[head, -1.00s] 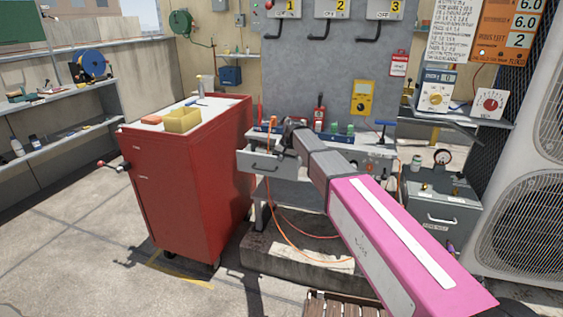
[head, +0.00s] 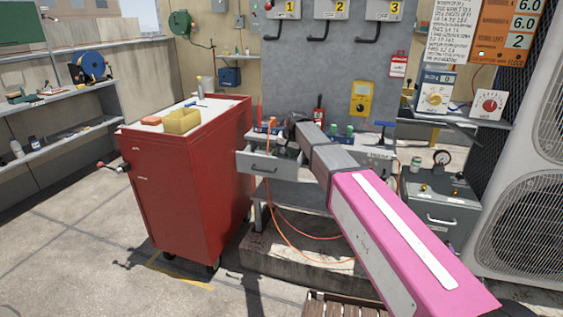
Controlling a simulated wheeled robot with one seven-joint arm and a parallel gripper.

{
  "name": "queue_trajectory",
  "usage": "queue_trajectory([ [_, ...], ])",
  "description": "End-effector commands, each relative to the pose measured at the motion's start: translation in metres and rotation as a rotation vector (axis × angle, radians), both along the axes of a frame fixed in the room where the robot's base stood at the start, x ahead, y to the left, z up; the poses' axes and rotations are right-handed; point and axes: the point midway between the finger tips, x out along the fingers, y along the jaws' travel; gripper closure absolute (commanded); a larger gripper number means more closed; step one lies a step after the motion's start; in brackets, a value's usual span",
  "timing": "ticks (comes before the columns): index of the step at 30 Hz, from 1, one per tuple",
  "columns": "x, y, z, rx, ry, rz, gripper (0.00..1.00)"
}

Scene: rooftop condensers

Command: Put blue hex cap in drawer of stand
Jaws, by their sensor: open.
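The grey stand (head: 290,197) is at the centre behind the red cabinet. Its drawer (head: 262,166) is pulled out, its front and handle facing me; my arm hides part of its inside. My gripper (head: 284,143) is at the far end of my pink and grey arm, small and dark, over or just behind the open drawer. It is open; its fingertips are hard to make out. I cannot pick out the blue hex cap. It may be hidden by my arm or too small to tell.
A red cabinet (head: 190,185) with a yellow bin (head: 182,120) on top stands close left of the drawer. Green-topped items (head: 342,131) and a blue T-handle (head: 385,125) are on the stand. A grey box (head: 440,205) and condenser (head: 520,200) are right. An orange hose hangs below.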

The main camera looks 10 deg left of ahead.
Motion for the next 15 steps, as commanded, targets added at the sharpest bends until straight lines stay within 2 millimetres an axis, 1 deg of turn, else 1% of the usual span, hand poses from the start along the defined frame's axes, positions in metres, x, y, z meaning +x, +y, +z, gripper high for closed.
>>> queue_trajectory([
  [1,-0.002,-0.004,0.011,0.001,-0.002,0.0,0.45],
  [6,-0.005,-0.014,0.041,0.002,-0.003,-0.001,0.45],
  [12,-0.007,-0.022,0.066,0.0,-0.002,-0.001,0.45],
  [15,-0.007,-0.024,0.072,0.0,-0.001,0.0,0.45],
])
